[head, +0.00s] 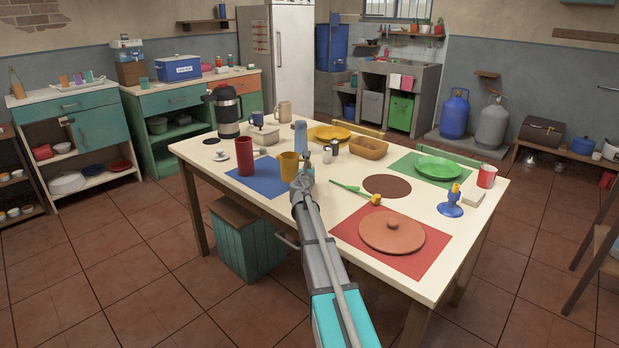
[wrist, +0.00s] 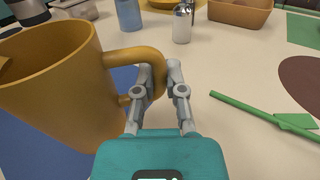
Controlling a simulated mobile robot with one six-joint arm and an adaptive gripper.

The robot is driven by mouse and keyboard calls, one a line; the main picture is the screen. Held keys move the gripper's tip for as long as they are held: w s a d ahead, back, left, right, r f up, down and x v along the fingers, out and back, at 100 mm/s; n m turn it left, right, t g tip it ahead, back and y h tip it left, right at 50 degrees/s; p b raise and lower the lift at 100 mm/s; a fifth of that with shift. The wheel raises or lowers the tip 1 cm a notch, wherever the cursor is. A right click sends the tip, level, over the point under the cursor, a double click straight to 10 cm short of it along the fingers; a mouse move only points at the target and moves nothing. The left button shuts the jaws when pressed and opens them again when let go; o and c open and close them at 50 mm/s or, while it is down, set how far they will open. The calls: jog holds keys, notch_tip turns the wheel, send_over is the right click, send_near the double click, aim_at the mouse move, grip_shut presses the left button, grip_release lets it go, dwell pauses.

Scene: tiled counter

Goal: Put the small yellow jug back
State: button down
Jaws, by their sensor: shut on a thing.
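The small yellow jug (head: 289,167) is at the right edge of the blue mat (head: 262,181) on the table. In the wrist view the jug (wrist: 60,85) fills the left side, upright or nearly so, with its handle (wrist: 140,54) toward my gripper (wrist: 160,82). My gripper is shut on that handle, with its fingers on either side of it. In the head view my gripper (head: 305,174) is just right of the jug. The jug's base is hidden, so I cannot tell whether it touches the table.
A tall red cup (head: 245,157) stands left of the jug. A green-stemmed flower (head: 356,191) lies to the right, near a brown round mat (head: 387,186).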

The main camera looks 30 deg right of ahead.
jog(key=shift+f+b, duration=1.15)
jog(key=shift+f, duration=0.3)
jog(key=shift+f, duration=0.2)
jog(key=c, duration=0.7)
grip_release()
jog(key=shift+r, duration=0.1)
jog(key=shift+r, duration=0.2)
jog(key=v, duration=1.2)
